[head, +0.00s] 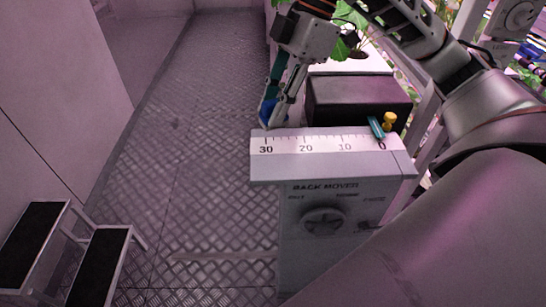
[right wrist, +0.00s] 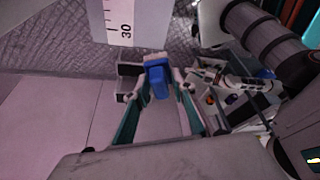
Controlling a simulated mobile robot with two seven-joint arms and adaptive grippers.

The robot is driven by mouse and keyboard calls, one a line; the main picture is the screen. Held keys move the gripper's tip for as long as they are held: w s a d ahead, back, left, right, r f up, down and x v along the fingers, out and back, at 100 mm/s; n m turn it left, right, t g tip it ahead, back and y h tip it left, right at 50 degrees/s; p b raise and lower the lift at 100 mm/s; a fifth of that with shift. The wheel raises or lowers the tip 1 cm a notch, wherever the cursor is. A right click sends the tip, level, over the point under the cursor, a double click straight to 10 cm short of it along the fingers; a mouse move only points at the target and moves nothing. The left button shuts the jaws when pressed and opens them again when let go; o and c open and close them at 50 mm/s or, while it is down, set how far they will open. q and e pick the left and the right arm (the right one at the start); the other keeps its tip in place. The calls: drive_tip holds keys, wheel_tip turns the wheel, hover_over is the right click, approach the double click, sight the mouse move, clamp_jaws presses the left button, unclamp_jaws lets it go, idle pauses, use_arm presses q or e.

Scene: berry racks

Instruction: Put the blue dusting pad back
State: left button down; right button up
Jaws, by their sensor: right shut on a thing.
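The blue dusting pad (right wrist: 158,82) is between the fingertips of my right gripper (right wrist: 160,88), which is shut on it. In the head view the pad (head: 267,111) shows as a small blue piece at the tips of my right gripper (head: 275,108). The gripper points down beside the left end of the scale ledge, near the 30 mark. The pad looks held in the air, apart from the floor; whether it touches the ledge I cannot tell. My left gripper is not in view.
A dark box (head: 350,100) stands behind. A step stool (head: 95,265) is at lower left. The aisle floor is clear.

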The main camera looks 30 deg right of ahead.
wheel_tip(320, 180, down, 13)
drive_tip(key=shift+f+b, duration=0.2)
drive_tip(key=shift+b, duration=0.3)
drive_tip(key=o, duration=1)
drive_tip(key=shift+r, duration=0.1)
drive_tip(key=v, duration=1.2)
drive_tip(key=shift+a, duration=0.1)
